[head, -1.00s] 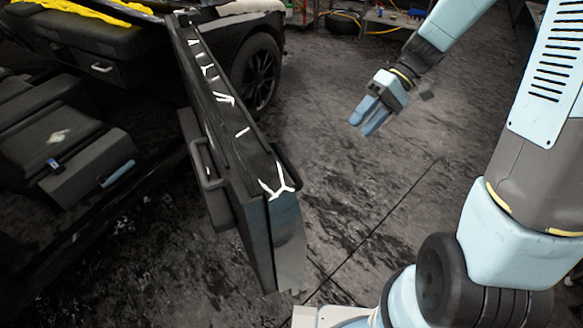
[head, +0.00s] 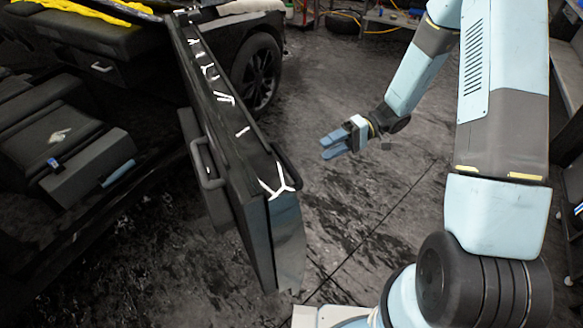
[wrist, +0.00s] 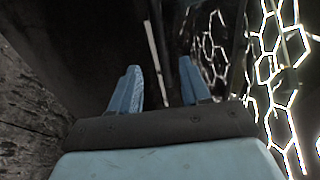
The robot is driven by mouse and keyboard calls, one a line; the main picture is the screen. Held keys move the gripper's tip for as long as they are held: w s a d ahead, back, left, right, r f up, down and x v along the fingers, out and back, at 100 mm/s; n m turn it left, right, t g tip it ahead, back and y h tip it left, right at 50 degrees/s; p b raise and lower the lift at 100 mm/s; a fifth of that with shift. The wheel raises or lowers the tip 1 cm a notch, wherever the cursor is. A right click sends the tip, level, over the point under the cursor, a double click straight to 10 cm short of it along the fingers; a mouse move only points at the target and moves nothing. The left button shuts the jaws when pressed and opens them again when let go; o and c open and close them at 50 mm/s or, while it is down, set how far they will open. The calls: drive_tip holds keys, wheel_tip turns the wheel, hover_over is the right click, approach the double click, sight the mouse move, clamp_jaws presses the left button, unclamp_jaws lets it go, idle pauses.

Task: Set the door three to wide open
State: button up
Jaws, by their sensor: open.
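The car door (head: 215,130) stands swung out from the dark car body in the head view, its inner side with a grab handle (head: 208,165) facing left. White marks run along its upper edge. I cannot tell which door number it is. My gripper (head: 328,149) is open and empty, to the right of the door and apart from it, on its outer side. In the wrist view my two blue fingers (wrist: 160,88) are spread with nothing between them. Bright white hexagon patterns (wrist: 283,70) show at the right there; what they lie on is unclear.
The car's wheel (head: 257,72) is behind the door. A seat (head: 65,150) shows in the open doorway at left. A low shelf (head: 388,20) and a yellow hose stand at the back. The dark floor (head: 350,215) right of the door is clear.

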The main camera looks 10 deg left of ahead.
sight(290, 169)
drive_tip(key=x, duration=1.3)
drive_tip(key=shift+d+r, duration=0.1)
drive_tip(key=shift+c, duration=0.4)
drive_tip(key=shift+s, duration=0.1)
clamp_jaws()
